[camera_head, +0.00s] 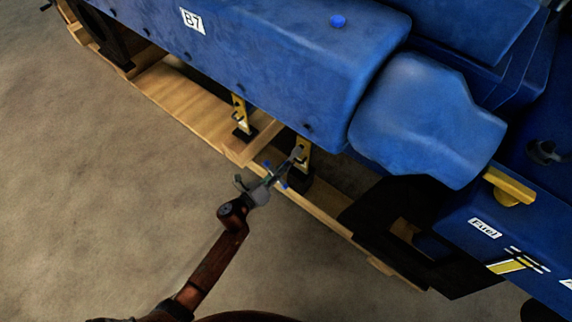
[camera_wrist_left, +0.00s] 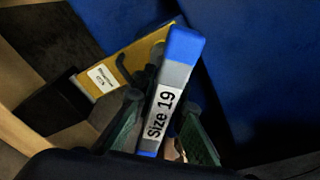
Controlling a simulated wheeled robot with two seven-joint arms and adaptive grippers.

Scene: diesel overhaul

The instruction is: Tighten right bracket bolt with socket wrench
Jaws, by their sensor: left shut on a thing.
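My left gripper (camera_head: 271,177) is shut on a socket wrench (camera_head: 297,153). In the left wrist view the wrench (camera_wrist_left: 172,85) is grey with blue ends and a "Size 19" label, and it stands between the two greenish fingers (camera_wrist_left: 158,132). The right yellow bracket (camera_head: 304,148) is under the blue engine's lower edge, on a black foot; the wrench's far end is at or just in front of it. A labelled yellow bracket (camera_wrist_left: 120,62) also shows in the left wrist view, behind and left of the wrench. The bolt is not clearly visible, so I cannot tell whether the wrench sits on it.
The large blue engine (camera_head: 270,60) fills the upper right above a wooden pallet frame (camera_head: 185,98). Another yellow bracket (camera_head: 239,107) stands farther left under the engine. A yellow handle-like part (camera_head: 510,186) juts out at the right. The bare floor (camera_head: 90,190) at left is clear.

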